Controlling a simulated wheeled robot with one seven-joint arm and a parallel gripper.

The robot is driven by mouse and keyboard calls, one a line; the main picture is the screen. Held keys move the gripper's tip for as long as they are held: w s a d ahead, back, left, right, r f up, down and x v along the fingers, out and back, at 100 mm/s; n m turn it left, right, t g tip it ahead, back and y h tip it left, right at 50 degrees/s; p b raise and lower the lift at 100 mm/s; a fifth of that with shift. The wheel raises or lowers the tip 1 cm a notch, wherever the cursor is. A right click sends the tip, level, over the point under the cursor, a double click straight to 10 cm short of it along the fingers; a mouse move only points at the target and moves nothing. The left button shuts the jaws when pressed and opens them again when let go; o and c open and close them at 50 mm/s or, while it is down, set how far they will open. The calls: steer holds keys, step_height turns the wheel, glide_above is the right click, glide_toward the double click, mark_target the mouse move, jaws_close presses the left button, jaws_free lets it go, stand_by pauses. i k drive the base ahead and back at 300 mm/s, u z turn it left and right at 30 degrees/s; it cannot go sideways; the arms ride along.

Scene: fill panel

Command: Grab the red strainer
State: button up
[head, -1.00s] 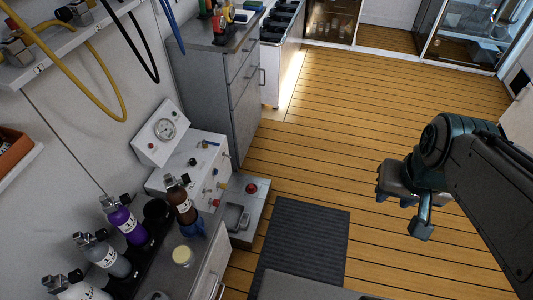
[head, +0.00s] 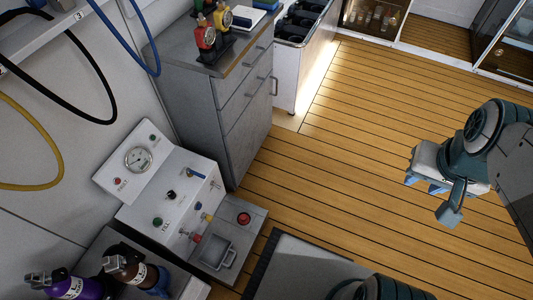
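A small red fitting (head: 205,37) with a round face and a dark base stands upright on top of the grey drawer cabinet (head: 203,72), at the back left in the head view. It is the likeliest red strainer, but it is too small to be sure. A similar yellow one (head: 223,17) stands right behind it. My gripper (head: 426,185) hangs over the wooden floor at the right, well apart from the cabinet. Nothing shows held in it. Its finger opening is too small and turned away to read.
A white gauge panel (head: 150,215) with knobs stands left of the cabinet. A grey box (head: 250,228) with a red button sits beside it. Bottles (head: 130,268) stand at the lower left. Hoses (head: 103,85) hang on the left wall. The wooden floor (head: 340,140) is clear.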

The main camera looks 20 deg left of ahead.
mark_target(244, 219)
steer(key=i, duration=1.7)
steer(key=u, duration=3.6)
